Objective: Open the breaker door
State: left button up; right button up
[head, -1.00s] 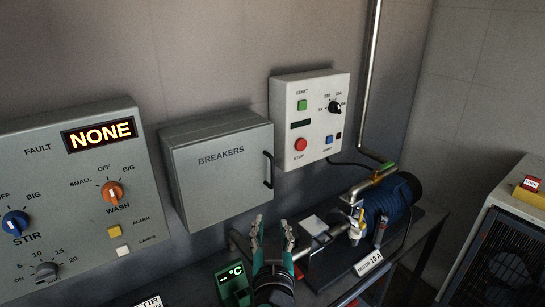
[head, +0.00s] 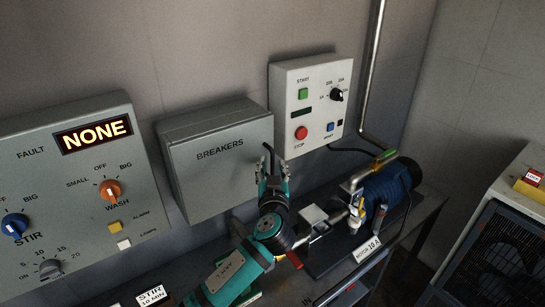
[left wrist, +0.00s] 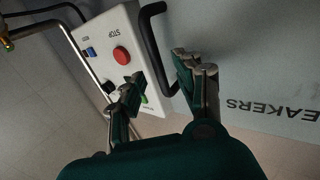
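The breaker box (head: 215,165) is a grey cabinet marked BREAKERS on the wall, and its door looks closed. Its black bar handle (head: 268,152) is at the door's right edge, the lower part hidden behind my left gripper (head: 273,172). In the left wrist view, the handle (left wrist: 152,40) runs down into the space between the two fingers of my left gripper (left wrist: 158,80). The fingers are apart and do not look closed on it; whether either touches it I cannot tell. The door face (left wrist: 265,75) fills the right side there. My right gripper is not in view.
A white start/stop box (head: 310,105) hangs just right of the breaker box. A control panel (head: 80,185) with knobs is at the left. A blue motor (head: 385,195) with piping sits on the bench at lower right. A grey cabinet (head: 500,220) stands at far right.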

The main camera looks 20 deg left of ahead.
pick_arm(q)
jog(key=shift+x, duration=1.45)
jog(key=shift+s, duration=0.1)
jog(key=c, duration=0.5)
grip_shut()
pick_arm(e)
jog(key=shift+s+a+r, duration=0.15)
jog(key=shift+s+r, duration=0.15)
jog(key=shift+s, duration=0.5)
